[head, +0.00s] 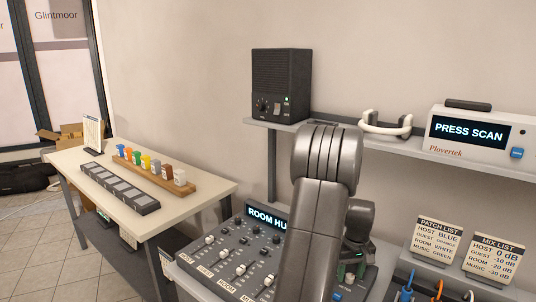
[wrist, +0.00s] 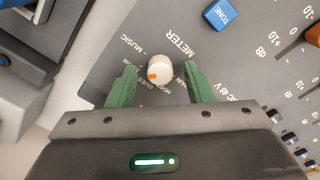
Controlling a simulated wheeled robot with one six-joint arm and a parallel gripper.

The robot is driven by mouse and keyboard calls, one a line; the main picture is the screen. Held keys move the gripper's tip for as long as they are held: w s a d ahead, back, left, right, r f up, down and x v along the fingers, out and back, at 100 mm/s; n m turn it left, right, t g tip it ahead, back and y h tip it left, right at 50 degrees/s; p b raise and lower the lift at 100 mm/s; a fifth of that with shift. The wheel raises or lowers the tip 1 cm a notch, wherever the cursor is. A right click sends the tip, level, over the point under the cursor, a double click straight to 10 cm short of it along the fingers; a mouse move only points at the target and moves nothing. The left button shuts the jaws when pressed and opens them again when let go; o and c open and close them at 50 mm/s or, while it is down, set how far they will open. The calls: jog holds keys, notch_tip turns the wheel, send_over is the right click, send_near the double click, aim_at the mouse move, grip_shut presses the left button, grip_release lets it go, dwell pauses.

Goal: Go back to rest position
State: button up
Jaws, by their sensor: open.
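My gripper (wrist: 159,68) is open in the wrist view. Its two green fingers stand on either side of a white knob (wrist: 162,66) with an orange mark, below the word METER on the grey mixer panel. Gaps show between the fingers and the knob, and nothing is held. I cannot tell how far down around the knob the fingertips reach. In the head view my arm stands in front of the mixer (head: 222,262), and the gripper's dark body with a green light shows at its right. The fingertips and the knob are hidden there.
A shelf (head: 385,146) above the mixer holds a black speaker (head: 281,84), a white headset-like band (head: 386,124) and a PRESS SCAN box (head: 470,133). Two list cards (head: 494,258) and cables stand right of my arm. A side table (head: 203,192) stands left, with floor beyond.

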jog(key=shift+n, duration=0.9)
notch_tip(320, 180, up, 14)
